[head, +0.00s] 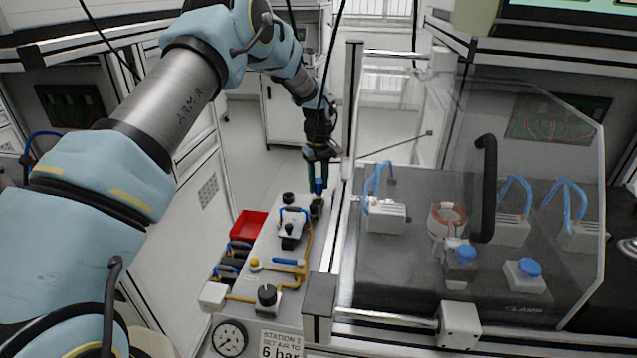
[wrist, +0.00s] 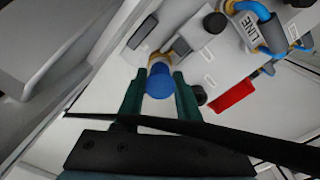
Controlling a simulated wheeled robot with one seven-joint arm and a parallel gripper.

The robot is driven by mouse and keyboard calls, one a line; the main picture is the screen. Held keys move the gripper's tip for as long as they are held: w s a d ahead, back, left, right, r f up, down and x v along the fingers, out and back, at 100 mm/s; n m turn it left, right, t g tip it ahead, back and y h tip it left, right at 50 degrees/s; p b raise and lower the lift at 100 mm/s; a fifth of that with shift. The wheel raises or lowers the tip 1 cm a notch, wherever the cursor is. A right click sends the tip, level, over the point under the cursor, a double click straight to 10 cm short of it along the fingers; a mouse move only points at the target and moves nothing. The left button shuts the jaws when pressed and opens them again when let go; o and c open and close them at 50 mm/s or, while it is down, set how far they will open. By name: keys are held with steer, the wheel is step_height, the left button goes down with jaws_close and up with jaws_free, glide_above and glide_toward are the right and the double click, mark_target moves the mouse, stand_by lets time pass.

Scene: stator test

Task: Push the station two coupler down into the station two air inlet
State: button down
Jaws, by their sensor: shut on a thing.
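My gripper (head: 318,178) hangs over the far end of the white station two panel (head: 262,245) in the head view. Its green fingers (wrist: 158,92) are shut on the blue coupler (wrist: 159,82), one on each side. The coupler also shows as a small blue piece under the fingers in the head view (head: 319,186). A dark fitting (head: 316,206) stands on the panel just below the coupler. In the wrist view a brass-coloured piece (wrist: 160,57) shows just beyond the coupler. I cannot tell how far the coupler sits in the air inlet, as the contact is hidden.
The panel carries yellow pipes, black knobs (head: 267,296), a gauge (head: 230,337) and a "6 bar" label (head: 282,344). A clear guard (head: 530,190) with a metal post (head: 351,110) stands close on the right.

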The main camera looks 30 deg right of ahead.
steer(key=shift+f, duration=0.15)
steer(key=shift+c, duration=2)
jaws_free()
step_height(320, 180, up, 11)
steer(key=b, duration=0.2)
steer(key=shift+f+b, duration=0.1)
steer(key=shift+b, duration=0.25)
